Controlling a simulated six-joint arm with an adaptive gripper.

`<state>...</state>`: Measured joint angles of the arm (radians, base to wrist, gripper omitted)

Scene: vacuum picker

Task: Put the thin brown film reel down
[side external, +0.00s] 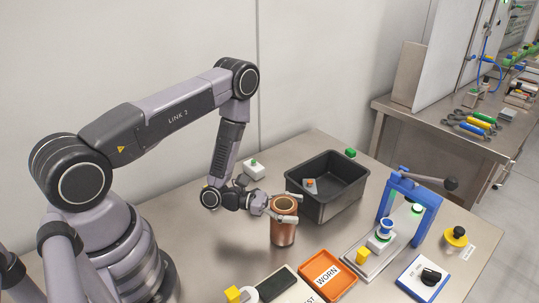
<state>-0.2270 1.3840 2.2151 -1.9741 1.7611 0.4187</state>
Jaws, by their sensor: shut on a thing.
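The brown film reel (283,232) is an upright copper-brown cylinder with a hollow top, left of the middle of the table. My gripper (287,208) is shut on it near its upper end, with one finger on the far side and one on the near side. The reel's lower end is at or just above the table top; I cannot tell whether it touches.
A black bin (341,208) with a small orange-and-white block inside stands behind and right of the reel. An orange tray (346,291) marked WORN and a dark flat pad (278,284) lie in front. A blue-framed press (432,202) stands to the right. Bare table (330,238) shows between them.

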